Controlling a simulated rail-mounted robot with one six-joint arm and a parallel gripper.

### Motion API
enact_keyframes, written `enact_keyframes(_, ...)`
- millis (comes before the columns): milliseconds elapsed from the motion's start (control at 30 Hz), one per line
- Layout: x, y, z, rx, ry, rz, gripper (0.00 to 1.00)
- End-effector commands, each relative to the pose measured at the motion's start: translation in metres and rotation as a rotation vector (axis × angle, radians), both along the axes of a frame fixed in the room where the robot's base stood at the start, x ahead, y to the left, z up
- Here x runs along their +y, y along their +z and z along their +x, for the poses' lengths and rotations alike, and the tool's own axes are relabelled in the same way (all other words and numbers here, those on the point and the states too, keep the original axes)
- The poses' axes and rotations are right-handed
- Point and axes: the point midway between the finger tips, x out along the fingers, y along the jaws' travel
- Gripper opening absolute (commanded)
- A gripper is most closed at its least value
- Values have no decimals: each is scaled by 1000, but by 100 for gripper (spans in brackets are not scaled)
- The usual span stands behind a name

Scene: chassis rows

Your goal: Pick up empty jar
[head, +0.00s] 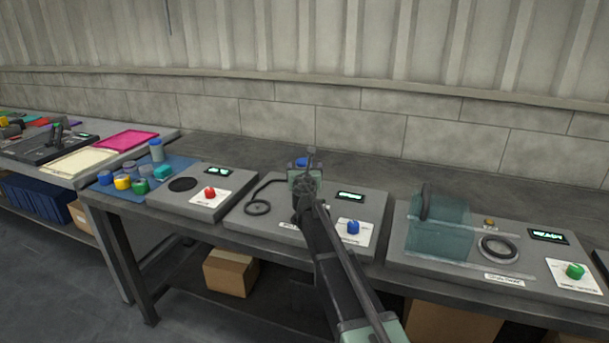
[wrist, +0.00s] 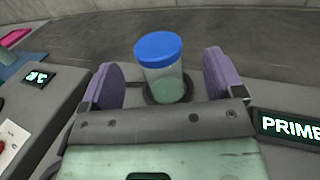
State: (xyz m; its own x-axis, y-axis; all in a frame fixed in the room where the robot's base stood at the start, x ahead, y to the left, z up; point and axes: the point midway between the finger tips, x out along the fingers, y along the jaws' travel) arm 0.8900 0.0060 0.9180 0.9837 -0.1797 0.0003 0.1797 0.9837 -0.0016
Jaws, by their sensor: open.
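A clear jar with a blue lid (wrist: 160,62) stands upright in the wrist view, on a dark round spot of the grey station. Its lower part looks pale green; I cannot tell whether that is content or tint. My gripper (wrist: 163,84) is open, with one purple-grey finger to each side of the jar in the picture. The jar looks to be just beyond the fingers, and no contact shows. In the head view only the blue lid (head: 302,162) shows behind my gripper (head: 304,178), which hides the jar's body.
The middle station (head: 262,222) has a black hose loop, a display and a blue button (head: 353,227). A station with a red button (head: 209,192) is left; one with a transparent cover (head: 440,232) is right. A blue mat (head: 187,166) holds several small containers.

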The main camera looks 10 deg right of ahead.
Motion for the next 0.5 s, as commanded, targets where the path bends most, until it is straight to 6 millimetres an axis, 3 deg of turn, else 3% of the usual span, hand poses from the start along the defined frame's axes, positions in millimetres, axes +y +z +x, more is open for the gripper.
enact_keyframes(300,-4,-3,50,0,-1,1,87)
enact_keyframes(500,-5,-3,50,0,-1,1,87)
